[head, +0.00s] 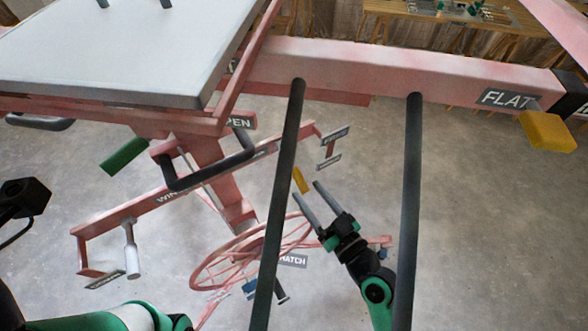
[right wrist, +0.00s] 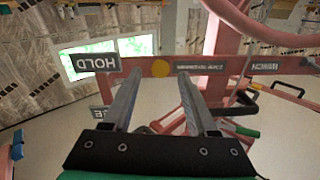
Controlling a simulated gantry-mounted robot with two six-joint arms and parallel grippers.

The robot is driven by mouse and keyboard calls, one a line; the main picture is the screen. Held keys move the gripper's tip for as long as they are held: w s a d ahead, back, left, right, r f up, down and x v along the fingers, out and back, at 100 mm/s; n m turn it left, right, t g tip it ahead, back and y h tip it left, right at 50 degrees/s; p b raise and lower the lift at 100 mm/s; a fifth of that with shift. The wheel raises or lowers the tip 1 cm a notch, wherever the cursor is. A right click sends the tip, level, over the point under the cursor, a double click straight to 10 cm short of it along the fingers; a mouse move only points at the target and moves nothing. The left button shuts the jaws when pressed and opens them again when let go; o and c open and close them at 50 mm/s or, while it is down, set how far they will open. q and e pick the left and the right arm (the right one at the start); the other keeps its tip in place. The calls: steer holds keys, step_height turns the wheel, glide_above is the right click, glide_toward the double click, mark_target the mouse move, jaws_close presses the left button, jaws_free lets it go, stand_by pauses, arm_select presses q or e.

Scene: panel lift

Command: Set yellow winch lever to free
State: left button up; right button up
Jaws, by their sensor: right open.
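The yellow winch lever (head: 300,180) shows in the head view as a short yellow bar just beyond my right gripper. In the right wrist view its round yellow end (right wrist: 160,68) appears between my two fingers, nearer the left one. My right gripper (head: 305,190) is open, its fingertips close to the lever; I cannot tell whether they touch it. A HOLD sign (right wrist: 97,62) stands upside down left of the lever in the wrist view.
Two dark upright bars (head: 410,200) flank my right gripper in the head view. A red handwheel (head: 225,265) is at its lower left. A red beam carries a FLAT sign (head: 505,98) and a yellow block (head: 547,131). A grey panel (head: 120,50) is upper left.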

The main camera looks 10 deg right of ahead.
mark_target(294, 173)
steer(key=x, duration=0.7)
steer(key=shift+w+b, duration=0.25)
steer(key=shift+b, duration=0.1)
jaws_close()
stand_by(0.9)
